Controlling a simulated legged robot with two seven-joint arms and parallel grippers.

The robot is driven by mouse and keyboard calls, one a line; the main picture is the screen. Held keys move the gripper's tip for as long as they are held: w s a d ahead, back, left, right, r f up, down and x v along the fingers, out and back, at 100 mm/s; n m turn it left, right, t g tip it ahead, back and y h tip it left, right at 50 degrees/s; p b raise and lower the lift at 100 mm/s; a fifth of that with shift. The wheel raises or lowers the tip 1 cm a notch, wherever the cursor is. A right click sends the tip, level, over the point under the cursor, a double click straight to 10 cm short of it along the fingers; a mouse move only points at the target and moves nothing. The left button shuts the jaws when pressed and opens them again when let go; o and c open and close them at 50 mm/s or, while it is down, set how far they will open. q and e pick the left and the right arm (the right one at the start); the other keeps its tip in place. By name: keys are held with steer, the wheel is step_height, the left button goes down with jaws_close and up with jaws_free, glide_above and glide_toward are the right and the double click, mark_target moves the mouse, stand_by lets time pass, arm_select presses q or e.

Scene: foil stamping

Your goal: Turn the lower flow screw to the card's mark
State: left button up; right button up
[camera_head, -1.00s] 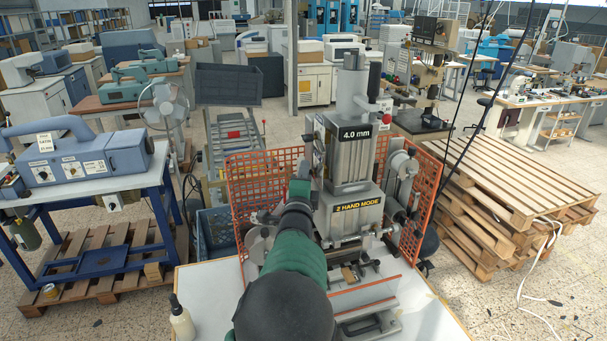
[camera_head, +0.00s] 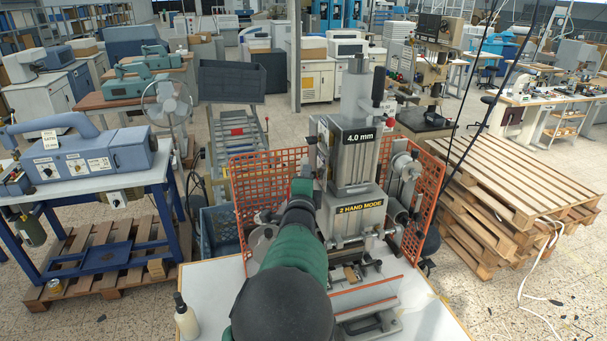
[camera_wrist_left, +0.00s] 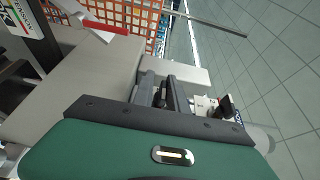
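The stamping press (camera_head: 353,150) stands on the white bench, with "4.0 mm" and "2 HAND MODE" plates on its front. My left arm with its green sleeve reaches up to the press's left side. My left gripper (camera_head: 302,186) is there, its fingertips hidden in the head view. The lower flow screw and the card's mark cannot be made out in either view. My right gripper is not in view.
Orange mesh guards (camera_head: 258,185) stand on both sides of the press. A white bottle (camera_head: 186,318) stands at the bench's left edge. A blue-grey machine (camera_head: 85,155) sits on a blue table at left. Pallets (camera_head: 500,180) are stacked at right.

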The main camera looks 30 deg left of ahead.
arm_select(q)
steer(key=shift+o, duration=1.2)
steer(key=shift+w+d+f, duration=0.15)
steer(key=shift+d+f, duration=0.05)
steer(key=shift+d, duration=0.15)
steer(key=shift+o, duration=0.3)
steer(key=shift+r, duration=0.15)
steer(key=shift+r, duration=0.1)
